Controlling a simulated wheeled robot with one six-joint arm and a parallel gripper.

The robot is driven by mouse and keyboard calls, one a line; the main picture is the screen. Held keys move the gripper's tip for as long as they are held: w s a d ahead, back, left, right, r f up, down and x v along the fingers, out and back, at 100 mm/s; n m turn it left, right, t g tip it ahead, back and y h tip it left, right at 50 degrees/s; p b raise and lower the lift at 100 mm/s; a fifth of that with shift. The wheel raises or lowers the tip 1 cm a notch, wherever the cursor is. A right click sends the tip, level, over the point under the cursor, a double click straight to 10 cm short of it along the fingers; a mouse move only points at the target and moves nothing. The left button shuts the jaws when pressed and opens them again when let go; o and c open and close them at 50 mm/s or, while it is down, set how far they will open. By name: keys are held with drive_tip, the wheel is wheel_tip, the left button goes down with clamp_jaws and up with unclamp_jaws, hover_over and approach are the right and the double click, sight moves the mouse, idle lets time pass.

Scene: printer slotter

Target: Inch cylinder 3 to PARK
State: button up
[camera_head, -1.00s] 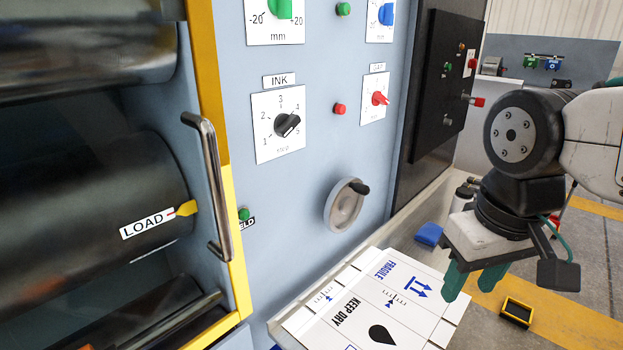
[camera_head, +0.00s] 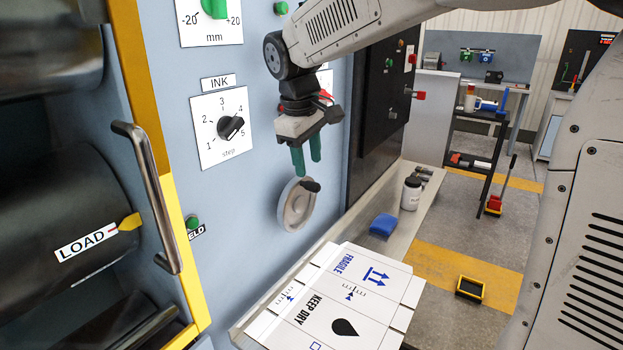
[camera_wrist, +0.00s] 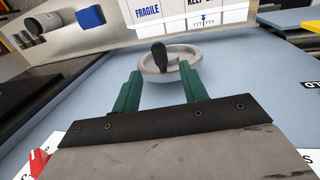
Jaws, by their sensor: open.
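A cylinder (camera_head: 60,215) shows at the left in the head view, with a LOAD label (camera_head: 86,243) and a yellow pointer (camera_head: 130,222) at the label's right end. No PARK marking is readable. A round grey handwheel (camera_head: 293,208) with a black crank knob (camera_head: 310,186) sits on the blue-grey panel. My gripper (camera_head: 307,172) points down just above the handwheel, open and empty. In the wrist view the handwheel (camera_wrist: 184,53) and its black knob (camera_wrist: 158,57) show beyond and between my gripper's green fingers (camera_wrist: 160,88), apart from them.
A tubular door handle (camera_head: 150,195) and yellow frame stand left of the panel. An INK dial (camera_head: 230,127) is above left of the handwheel. A printed cardboard sheet (camera_head: 345,300) lies below it. A blue block (camera_head: 383,225) and white jar (camera_head: 411,193) are on the ledge.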

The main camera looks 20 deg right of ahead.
sight(311, 182)
drive_tip(key=shift+w+d+f, duration=0.1)
drive_tip(key=shift+d+f, duration=0.05)
drive_tip(key=shift+f, duration=0.75)
drive_tip(key=shift+w+d+f, duration=0.1)
drive_tip(key=shift+d+f, duration=0.05)
drive_tip(key=shift+f, duration=0.8)
drive_tip(key=shift+w+d+f, duration=0.1)
drive_tip(key=shift+d+f, duration=0.05)
drive_tip(key=shift+f, duration=0.75)
clamp_jaws()
